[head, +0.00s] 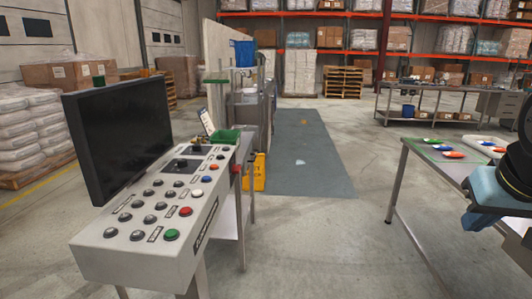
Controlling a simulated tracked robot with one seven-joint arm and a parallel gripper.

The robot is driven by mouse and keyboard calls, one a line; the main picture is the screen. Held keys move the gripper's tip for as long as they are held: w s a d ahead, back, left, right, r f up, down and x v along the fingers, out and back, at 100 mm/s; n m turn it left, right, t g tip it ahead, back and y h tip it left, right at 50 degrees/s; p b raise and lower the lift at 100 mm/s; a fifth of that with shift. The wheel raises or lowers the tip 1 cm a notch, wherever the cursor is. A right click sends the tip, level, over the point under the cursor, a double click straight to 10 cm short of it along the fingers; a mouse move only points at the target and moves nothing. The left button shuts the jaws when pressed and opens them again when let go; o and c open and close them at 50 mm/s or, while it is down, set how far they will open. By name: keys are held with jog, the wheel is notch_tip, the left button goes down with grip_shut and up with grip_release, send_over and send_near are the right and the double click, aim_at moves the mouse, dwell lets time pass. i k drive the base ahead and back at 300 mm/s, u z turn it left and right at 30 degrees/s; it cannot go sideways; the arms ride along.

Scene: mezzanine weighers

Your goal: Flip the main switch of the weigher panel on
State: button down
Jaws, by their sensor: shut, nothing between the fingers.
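A grey control console (130,262) stands at the left, with a sloped top full of knobs and buttons. A dark monitor (122,130) rises at its left side. Black knobs, a green button (172,235), a red button (186,211), a white one (197,193) and a blue one (208,181) sit on the top. Dark plates (182,165) with knobs lie at its far end. I cannot tell which control is the main switch, or whether this is the weigher panel. Part of my arm shows at the right edge; my gripper is not in view.
A metal table (440,205) with coloured items stands at the right. A yellow sign (259,172) and a green tray (225,137) are beyond the console. A grey floor strip (300,150) runs back between them. The floor between console and table is clear.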

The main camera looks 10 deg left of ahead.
aim_at(235, 170)
jog(key=u, duration=0.1)
jog(key=i, duration=1.05)
jog(key=u, duration=0.8)
jog(key=i, duration=0.8)
jog(key=u, duration=0.5)
jog(key=k, duration=0.9)
jog(key=u, duration=0.15)
jog(key=i, duration=0.9)
jog(key=z, duration=0.05)
